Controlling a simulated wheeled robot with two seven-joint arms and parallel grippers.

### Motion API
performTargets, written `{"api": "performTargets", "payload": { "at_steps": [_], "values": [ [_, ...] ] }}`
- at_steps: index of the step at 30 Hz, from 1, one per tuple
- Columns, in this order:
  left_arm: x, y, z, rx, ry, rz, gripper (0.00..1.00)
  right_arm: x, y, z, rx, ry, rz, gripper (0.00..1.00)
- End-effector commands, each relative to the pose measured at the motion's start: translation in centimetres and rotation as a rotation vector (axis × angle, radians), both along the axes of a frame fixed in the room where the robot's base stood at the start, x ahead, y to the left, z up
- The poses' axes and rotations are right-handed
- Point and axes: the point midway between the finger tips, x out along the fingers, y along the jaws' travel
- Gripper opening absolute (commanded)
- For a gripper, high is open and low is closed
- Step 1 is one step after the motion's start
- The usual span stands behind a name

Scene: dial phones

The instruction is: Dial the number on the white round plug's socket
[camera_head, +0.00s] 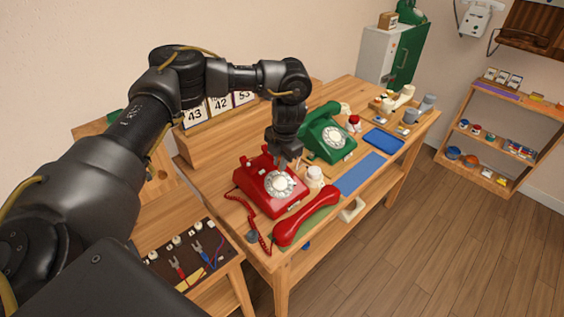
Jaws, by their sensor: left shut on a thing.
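A red dial phone (265,190) with a pale round dial (281,185) stands on the wooden bench. Its red handset (305,217) lies off the hook at the bench's front edge. A green dial phone (326,135) stands behind to the right, also with a pale dial. My left gripper (283,162) points down at the red phone's dial, jaws shut at its upper edge; the exact contact is too small to tell. Number cards (218,103) reading 43, 42 and 53 stand on a rack at the back. The white round plug cannot be made out. My right gripper is not in view.
A dark panel (188,262) with small white pieces and pliers lies at lower left. A white jar (314,177) stands right of the red phone. A blue mat (360,174) and blue tray (383,141) lie farther right. The wooden floor at right is clear.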

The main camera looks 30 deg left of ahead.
Motion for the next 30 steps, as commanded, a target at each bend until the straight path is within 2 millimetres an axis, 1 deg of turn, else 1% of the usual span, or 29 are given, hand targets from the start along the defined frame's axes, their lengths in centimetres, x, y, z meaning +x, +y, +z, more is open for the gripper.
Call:
{"api": "performTargets", "payload": {
  "at_steps": [7,15,30],
  "values": [
    [0.00,0.00,0.04,0.000,0.000,0.000,0.00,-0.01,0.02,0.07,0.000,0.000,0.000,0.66],
    [0.05,0.22,-0.65,-0.001,0.001,0.001,0.00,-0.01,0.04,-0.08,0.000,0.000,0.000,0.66],
    [0.13,0.28,-0.58,0.000,0.000,0.000,0.00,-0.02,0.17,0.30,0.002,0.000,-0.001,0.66]
  ]
}}
